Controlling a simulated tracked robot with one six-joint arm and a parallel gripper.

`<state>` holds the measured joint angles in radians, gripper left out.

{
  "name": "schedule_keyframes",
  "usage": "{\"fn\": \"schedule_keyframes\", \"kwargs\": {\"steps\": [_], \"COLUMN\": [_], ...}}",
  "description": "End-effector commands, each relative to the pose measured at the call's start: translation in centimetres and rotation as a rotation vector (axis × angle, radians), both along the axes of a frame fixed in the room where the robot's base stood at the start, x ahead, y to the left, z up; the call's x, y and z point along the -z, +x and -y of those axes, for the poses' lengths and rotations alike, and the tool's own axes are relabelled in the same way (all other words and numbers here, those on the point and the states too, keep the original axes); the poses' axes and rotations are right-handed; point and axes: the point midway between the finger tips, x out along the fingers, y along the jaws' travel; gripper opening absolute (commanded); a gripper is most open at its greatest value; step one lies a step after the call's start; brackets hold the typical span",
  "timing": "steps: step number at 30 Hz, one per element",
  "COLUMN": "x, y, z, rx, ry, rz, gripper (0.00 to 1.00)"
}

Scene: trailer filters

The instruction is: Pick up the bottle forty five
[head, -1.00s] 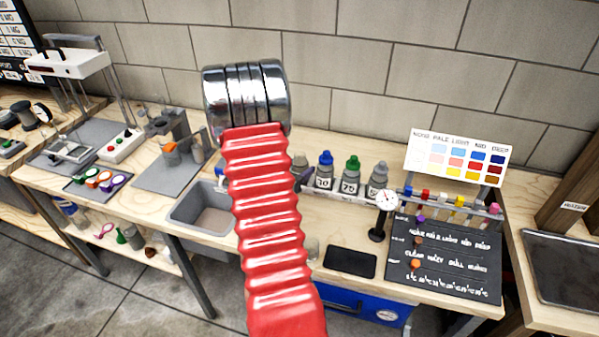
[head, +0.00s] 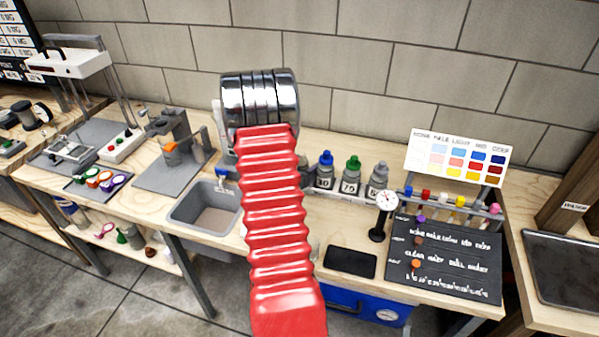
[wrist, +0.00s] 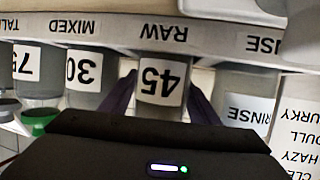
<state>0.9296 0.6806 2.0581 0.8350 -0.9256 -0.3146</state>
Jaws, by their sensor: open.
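Bottle forty five (wrist: 161,84) stands in the middle of the wrist view, which shows its labels upside down. Its white label reads 45. My gripper (wrist: 162,98) is open, with one purple finger on each side of the bottle. I cannot tell whether either finger touches it. The dark gripper body hides one end of the bottle. In the head view, my red arm and silver wrist cover the gripper and most of the bottle's place.
In the wrist view, bottle 30 (wrist: 84,77) and bottle 75 (wrist: 36,72) stand left, and a rinse bottle (wrist: 245,100) right. In the head view, a sink (head: 205,208), a dial gauge (head: 386,202) and a black board (head: 445,260) are on the bench.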

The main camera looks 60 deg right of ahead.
Motion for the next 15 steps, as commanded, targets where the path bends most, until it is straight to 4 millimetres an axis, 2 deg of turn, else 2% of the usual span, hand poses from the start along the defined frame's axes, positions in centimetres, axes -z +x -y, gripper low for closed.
{"fn": "schedule_keyframes", "kwargs": {"steps": [4,15], "x": [-0.01,0.00], "y": [-0.01,-0.02], "z": [-0.01,-0.01], "rx": [0.000,0.000], "ry": [0.000,0.000], "rz": [0.000,0.000], "gripper": [0.54,0.28]}}
